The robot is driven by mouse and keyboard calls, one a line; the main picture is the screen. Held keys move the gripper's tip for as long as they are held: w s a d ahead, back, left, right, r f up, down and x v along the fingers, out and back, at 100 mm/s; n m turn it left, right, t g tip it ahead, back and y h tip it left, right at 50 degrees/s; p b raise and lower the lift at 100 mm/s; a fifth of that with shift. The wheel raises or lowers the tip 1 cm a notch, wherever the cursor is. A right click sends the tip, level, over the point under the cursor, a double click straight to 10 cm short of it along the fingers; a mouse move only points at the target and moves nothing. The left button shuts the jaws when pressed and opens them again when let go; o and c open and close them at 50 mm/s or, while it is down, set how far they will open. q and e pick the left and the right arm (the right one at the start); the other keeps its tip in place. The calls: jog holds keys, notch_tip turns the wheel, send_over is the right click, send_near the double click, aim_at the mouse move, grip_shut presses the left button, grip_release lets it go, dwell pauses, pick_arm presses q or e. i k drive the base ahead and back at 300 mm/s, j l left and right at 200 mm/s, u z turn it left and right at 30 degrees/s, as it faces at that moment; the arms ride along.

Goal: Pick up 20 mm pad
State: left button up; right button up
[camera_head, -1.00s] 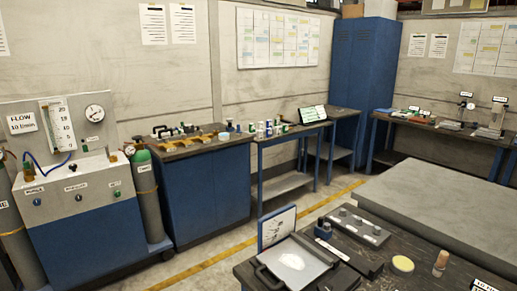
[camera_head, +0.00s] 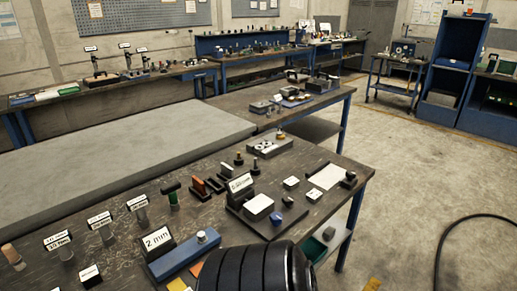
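No 20 mm pad can be made out for certain; the small labels are too blurred to read surely. Near the left of the front dark bench (camera_head: 120,190) stand small grey cylindrical pieces with white tags, a left one (camera_head: 64,252), a middle one (camera_head: 106,234) and a right one (camera_head: 142,217). A black block with a white sign reading "2 mm" (camera_head: 157,240) stands to their right, behind a blue bar (camera_head: 183,258). Neither of my grippers is in view. A black ribbed part, probably of my own arm, covers the bench's front edge at bottom centre.
A wooden-topped piece (camera_head: 12,256) stands at the bench's left. A green-handled tool (camera_head: 172,192), orange-brown blocks (camera_head: 200,188) and a dark plate with a white pad (camera_head: 258,206) are farther right. A grey slab (camera_head: 110,150) lies behind. A black hose (camera_head: 440,240) lies on the open floor.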

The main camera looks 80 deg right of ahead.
aim_at(315, 195)
jog(key=z, duration=3.2)
jog(key=i+l, duration=0.6)
